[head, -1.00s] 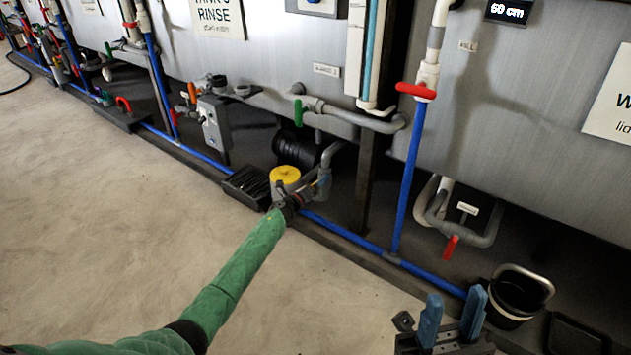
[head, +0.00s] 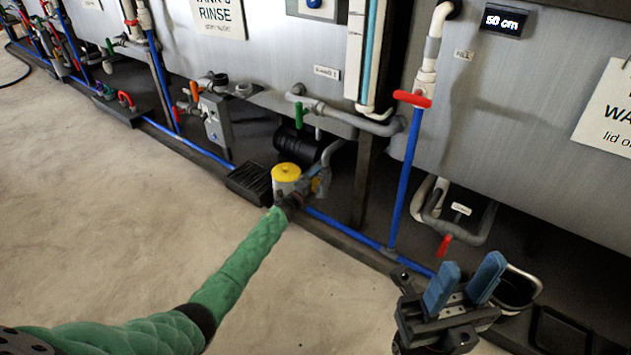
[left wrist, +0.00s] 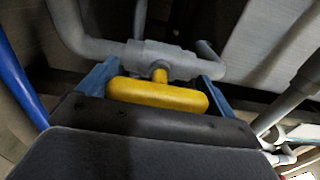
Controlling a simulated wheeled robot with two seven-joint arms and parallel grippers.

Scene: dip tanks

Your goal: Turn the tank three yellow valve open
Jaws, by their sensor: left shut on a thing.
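The yellow valve handle (left wrist: 158,96) is a rounded bar on a short stem in the left wrist view. It lies roughly in line with the grey pipe body (left wrist: 155,62) behind it. My left gripper (left wrist: 155,90) has a blue finger at each end of the bar and is shut on it. In the head view my left gripper (head: 308,190) is low at the grey pipework, beside a yellow-lidded housing (head: 286,172); the handle is mostly hidden there. My right gripper (head: 465,285) is open and empty at the lower right.
A red-handled valve (head: 412,99) sits on a white and blue pipe. A green-handled valve (head: 299,116) is above the black pump (head: 298,143). A black bucket (head: 518,290) stands behind my right gripper. The floor (head: 100,200) at left is clear.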

